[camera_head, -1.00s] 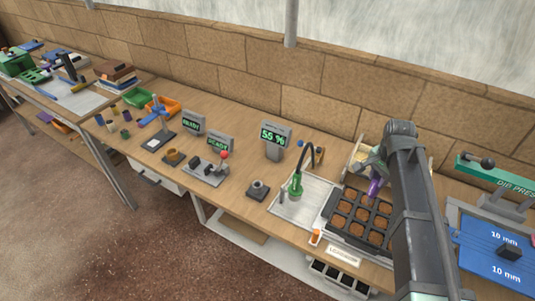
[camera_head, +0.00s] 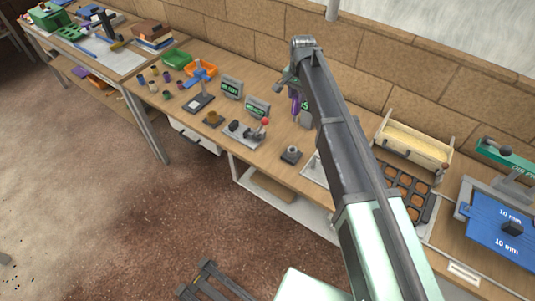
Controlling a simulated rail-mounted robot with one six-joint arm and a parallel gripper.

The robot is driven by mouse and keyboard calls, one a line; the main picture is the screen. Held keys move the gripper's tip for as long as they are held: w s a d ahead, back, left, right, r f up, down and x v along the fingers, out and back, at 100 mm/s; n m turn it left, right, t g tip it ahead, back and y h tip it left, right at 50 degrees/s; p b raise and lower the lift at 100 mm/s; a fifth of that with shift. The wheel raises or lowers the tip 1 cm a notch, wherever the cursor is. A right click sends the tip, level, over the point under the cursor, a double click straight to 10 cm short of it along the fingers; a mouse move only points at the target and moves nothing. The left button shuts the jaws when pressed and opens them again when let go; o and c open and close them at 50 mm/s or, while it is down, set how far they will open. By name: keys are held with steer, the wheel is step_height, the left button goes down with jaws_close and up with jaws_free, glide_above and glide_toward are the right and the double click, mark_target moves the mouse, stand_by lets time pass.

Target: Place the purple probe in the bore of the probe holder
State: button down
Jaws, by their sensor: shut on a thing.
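The purple probe (camera_head: 295,103) hangs roughly upright from my gripper (camera_head: 292,88), which is shut on it. The gripper is small in the view and partly hidden by my arm. A small dark square block with a round raised collar (camera_head: 291,153), which looks like the probe holder, sits near the table's front edge. The probe shows above and behind it in the picture, apart from it. The inside of the bore is too small to make out.
A grey fixture with a red ball knob (camera_head: 246,132) and two small displays (camera_head: 231,87) stand left of the block. My arm hides much of the pad and part of the dark tray of brown pots (camera_head: 412,183). A wooden trough (camera_head: 413,146) stands at the right.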

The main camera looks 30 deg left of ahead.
mark_target(297, 111)
steer(key=shift+f, duration=0.1)
step_height(297, 111, down, 20)
steer(key=b, duration=2)
steer(key=shift+d+f+b, duration=0.2)
steer(key=shift+b, duration=0.1)
steer(key=c, duration=0.9)
jaws_free()
steer(key=shift+r, duration=0.15)
step_height(297, 111, up, 13)
steer(key=p, duration=1.3)
steer(key=shift+f, duration=0.25)
